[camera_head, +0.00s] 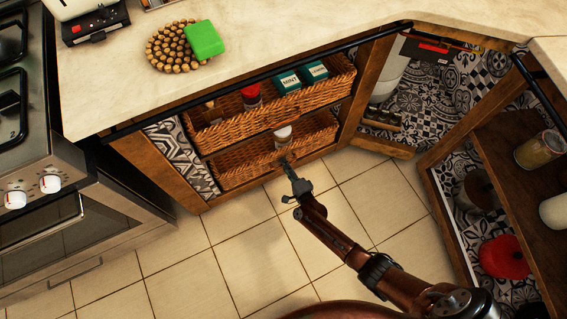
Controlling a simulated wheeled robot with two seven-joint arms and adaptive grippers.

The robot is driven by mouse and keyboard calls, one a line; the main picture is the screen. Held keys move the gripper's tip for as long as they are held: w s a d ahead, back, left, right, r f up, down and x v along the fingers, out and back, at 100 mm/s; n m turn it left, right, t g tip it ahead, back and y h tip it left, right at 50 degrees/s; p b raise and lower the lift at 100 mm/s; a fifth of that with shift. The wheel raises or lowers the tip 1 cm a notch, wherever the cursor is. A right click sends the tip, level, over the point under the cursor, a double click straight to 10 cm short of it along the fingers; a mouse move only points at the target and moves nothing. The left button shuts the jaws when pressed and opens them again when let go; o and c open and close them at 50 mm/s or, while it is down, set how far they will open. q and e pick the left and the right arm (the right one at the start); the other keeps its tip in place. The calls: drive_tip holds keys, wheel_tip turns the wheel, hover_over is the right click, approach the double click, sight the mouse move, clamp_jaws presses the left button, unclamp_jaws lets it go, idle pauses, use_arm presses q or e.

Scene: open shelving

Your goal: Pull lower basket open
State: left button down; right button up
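The lower basket (240,168) is a brown wicker basket in the open shelving under the counter, below a second wicker basket (225,132). A small jar with a white lid (283,135) stands in the lower basket. My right gripper (286,164) reaches in from the lower right, and its tip is at the front wall of the lower basket, right of its middle. The fingers are small and dark against the wicker, so I cannot tell whether they are open, shut or touching it. My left gripper is not in view.
The upper basket holds a red-lidded jar (251,97) and green boxes (288,82). An oven (75,215) stands at left. Open shelves with a red pot (503,257) are at right. The tiled floor (235,255) before the baskets is clear except for my arm.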

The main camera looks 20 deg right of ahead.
drive_tip(key=shift+w, duration=0.25)
drive_tip(key=shift+c, duration=0.5)
clamp_jaws()
